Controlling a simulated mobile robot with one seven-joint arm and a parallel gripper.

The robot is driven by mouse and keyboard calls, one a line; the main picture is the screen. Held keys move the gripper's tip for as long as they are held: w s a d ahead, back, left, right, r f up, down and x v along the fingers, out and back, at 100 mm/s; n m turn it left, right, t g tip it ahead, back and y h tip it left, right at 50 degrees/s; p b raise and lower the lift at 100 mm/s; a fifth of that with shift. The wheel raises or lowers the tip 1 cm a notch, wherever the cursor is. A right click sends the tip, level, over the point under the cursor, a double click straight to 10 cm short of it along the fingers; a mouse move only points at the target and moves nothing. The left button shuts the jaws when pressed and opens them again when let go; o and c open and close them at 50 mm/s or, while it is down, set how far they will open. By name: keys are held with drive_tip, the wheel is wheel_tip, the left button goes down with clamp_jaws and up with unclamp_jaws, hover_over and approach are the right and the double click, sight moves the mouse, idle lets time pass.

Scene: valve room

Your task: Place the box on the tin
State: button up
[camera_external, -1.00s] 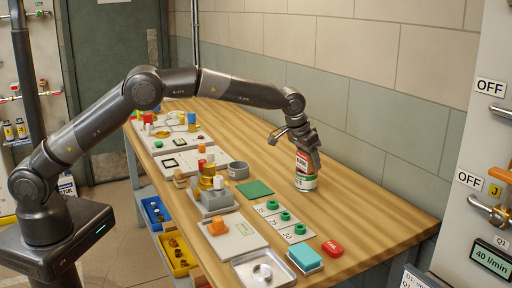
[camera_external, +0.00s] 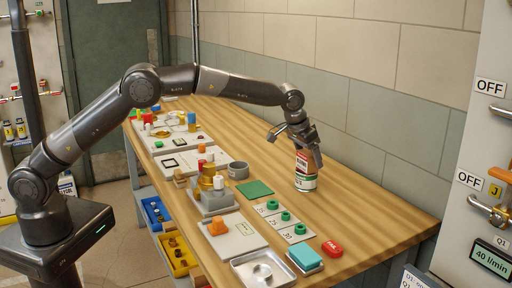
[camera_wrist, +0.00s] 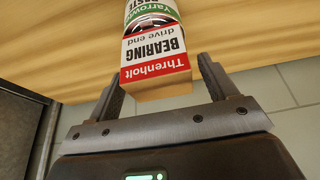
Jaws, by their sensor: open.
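The box (camera_wrist: 157,62) is red and white, with a brown end face and bearing lettering, upside down in the wrist view. It also shows in the external view (camera_external: 302,161), on top of the tin (camera_external: 305,183). The tin is white, green and red; part of it shows beyond the box in the wrist view (camera_wrist: 150,10). The box looks in contact with the tin's top. My gripper (camera_wrist: 158,74) is open, one finger on each side of the box, with a gap visible at each. The tin stands upright on the wooden bench.
The bench (camera_external: 345,215) is clear around the tin. A green square (camera_external: 255,188), a card with green rings (camera_external: 285,217), a red item (camera_external: 332,248), a blue block (camera_external: 305,257) and a metal tray (camera_external: 263,270) lie nearer the front. The tiled wall (camera_external: 370,130) is behind.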

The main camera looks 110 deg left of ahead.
drive_tip(key=v, duration=1.1)
drive_tip(key=s+d+r+m+t+h, duration=0.1)
drive_tip(key=s+d+r, duration=0.35)
drive_tip(key=d, duration=0.35)
drive_tip(key=s+d+r+m, duration=0.2)
drive_tip(key=s+d+r, duration=0.1)
drive_tip(key=s+d, duration=0.4)
drive_tip(key=s+d+r+m+t+h, duration=0.1)
drive_tip(key=s+d+r, duration=0.35)
drive_tip(key=d, duration=0.45)
drive_tip(key=s+d+f+m, duration=0.1)
drive_tip(key=s+d+f, duration=0.2)
drive_tip(key=s, duration=0.6)
drive_tip(key=s+d+f+m, duration=0.2)
drive_tip(key=s+d+f, duration=0.1)
drive_tip(key=s+d, duration=0.4)
drive_tip(key=s+d+f+m+h, duration=0.1)
drive_tip(key=s+d, duration=0.4)
drive_tip(key=s, duration=0.6)
wheel_tip(320, 180, down, 2)
drive_tip(key=shift+d+f+m, duration=0.2)
drive_tip(key=shift+f+m, duration=0.05)
drive_tip(key=shift+m, duration=0.25)
